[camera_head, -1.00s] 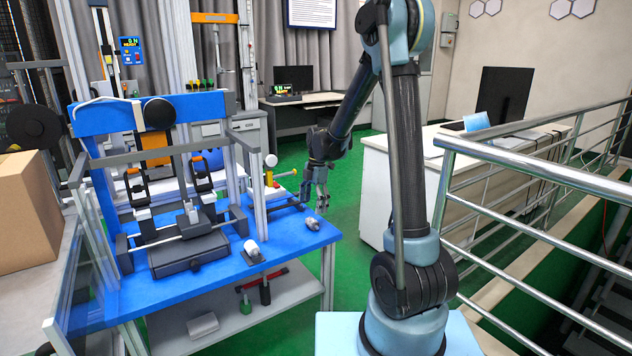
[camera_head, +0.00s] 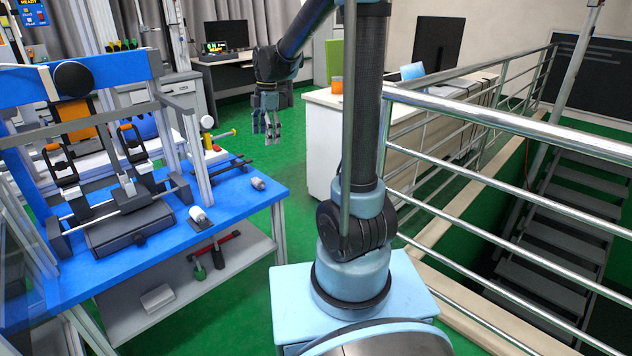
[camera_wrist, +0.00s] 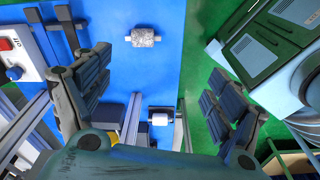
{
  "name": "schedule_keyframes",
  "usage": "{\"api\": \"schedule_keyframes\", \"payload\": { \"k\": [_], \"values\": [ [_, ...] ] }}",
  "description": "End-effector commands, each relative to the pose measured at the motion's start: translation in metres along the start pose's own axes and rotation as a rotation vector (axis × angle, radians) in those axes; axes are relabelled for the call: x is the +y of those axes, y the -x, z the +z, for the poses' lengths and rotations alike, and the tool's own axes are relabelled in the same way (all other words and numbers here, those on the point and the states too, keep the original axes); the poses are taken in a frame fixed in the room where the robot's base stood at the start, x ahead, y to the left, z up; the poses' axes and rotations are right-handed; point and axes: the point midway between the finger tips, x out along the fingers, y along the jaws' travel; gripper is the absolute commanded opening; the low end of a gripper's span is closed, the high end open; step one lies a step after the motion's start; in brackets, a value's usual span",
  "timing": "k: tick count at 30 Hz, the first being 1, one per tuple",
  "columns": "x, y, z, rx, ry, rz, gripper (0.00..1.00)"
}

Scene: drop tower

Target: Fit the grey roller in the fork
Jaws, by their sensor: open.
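The grey roller (camera_head: 258,183) is a short mottled cylinder lying on the blue table near its right edge. It also shows in the wrist view (camera_wrist: 143,38), top centre, with a small stub at each end. A white roller (camera_head: 200,218) sits at the table's front edge by a dark bracket. In the wrist view the white roller (camera_wrist: 161,118) lies between the sides of this dark fork-like bracket (camera_wrist: 178,117); whether it is seated there is unclear. My gripper (camera_head: 267,125) is open and empty, pointing down, raised above and apart from the grey roller.
A dark-based machine (camera_head: 130,228) with upright frames fills the table's left part. Steel railings (camera_head: 500,120) and a stairwell stand right.

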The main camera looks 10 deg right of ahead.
Motion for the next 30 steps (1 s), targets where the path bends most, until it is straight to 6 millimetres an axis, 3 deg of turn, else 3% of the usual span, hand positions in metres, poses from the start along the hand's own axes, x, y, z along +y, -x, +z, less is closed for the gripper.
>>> {"api": "schedule_keyframes", "payload": {
  "k": [1, 7, 14, 23, 30],
  "values": [
    [-0.017, 0.005, 0.005, -0.004, -0.066, 0.008, 0.86],
    [-0.074, 0.017, 0.022, -0.016, -0.354, 0.044, 0.86],
    [-0.139, 0.019, 0.037, -0.023, -0.682, 0.09, 0.86],
    [-0.22, 0.003, 0.05, -0.015, -1.108, 0.155, 0.86],
    [-0.277, -0.025, 0.056, 0.006, -1.448, 0.212, 0.86]
  ]
}}
